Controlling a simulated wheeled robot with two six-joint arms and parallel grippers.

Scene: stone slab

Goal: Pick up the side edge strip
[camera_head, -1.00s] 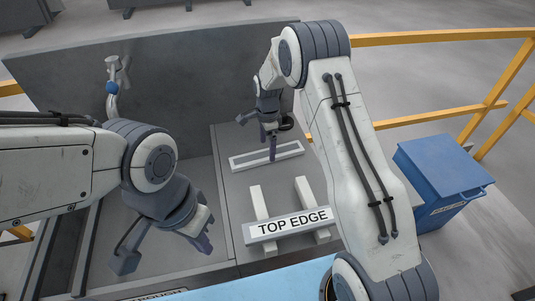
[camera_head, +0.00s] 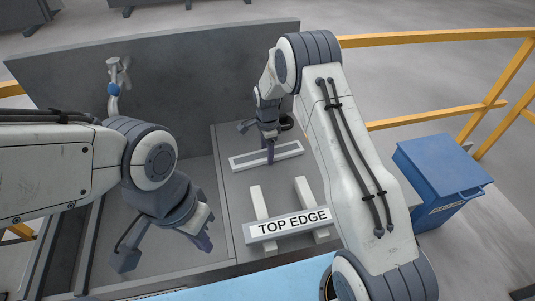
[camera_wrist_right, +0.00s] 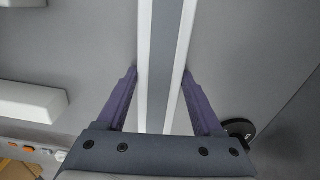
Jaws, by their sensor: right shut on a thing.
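The side edge strip (camera_head: 244,161) is a long grey bar with white edges. In the head view it lies crosswise on the grey slab work surface, beyond the TOP EDGE piece. My right gripper (camera_head: 267,158) is down at the strip's middle. In the right wrist view the strip (camera_wrist_right: 164,40) runs lengthwise between the two purple fingers of my right gripper (camera_wrist_right: 160,72), which are shut on it. Whether it is clear of the surface I cannot tell. My left gripper (camera_head: 165,254) is open and empty, at the lower left of the head view.
The TOP EDGE piece (camera_head: 290,223) rests across two pale blocks (camera_head: 259,201) nearer to me. An upright dark slab (camera_head: 190,75) stands behind. A blue bin (camera_head: 440,172) and yellow rails (camera_head: 440,35) are at the right. A light blue surface (camera_head: 250,284) lies in front.

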